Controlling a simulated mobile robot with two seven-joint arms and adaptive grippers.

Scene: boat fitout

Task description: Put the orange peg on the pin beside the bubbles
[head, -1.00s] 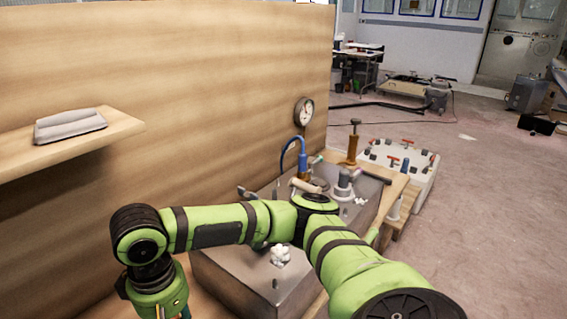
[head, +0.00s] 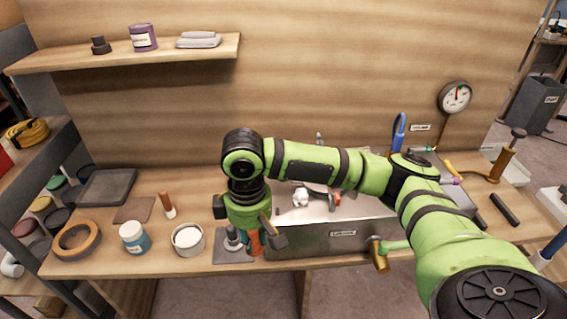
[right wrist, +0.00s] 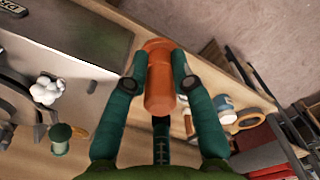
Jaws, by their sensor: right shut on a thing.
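The orange peg (right wrist: 158,80) is held between the dark green fingers of my right gripper (right wrist: 158,68) in the right wrist view. In the head view the orange peg (head: 255,243) shows low beside my right gripper (head: 252,238), partly hidden by it, near the bench's front edge. The bubbles are a white cluster (head: 300,197) on top of the grey metal box, just right of the gripper. They also show at the left in the right wrist view (right wrist: 47,90). My left gripper is out of view.
The grey box (head: 342,237) fills the middle of the bench. Left of the gripper stand a white tub (head: 187,240), a blue jar (head: 134,237) and a tape ring (head: 77,240).

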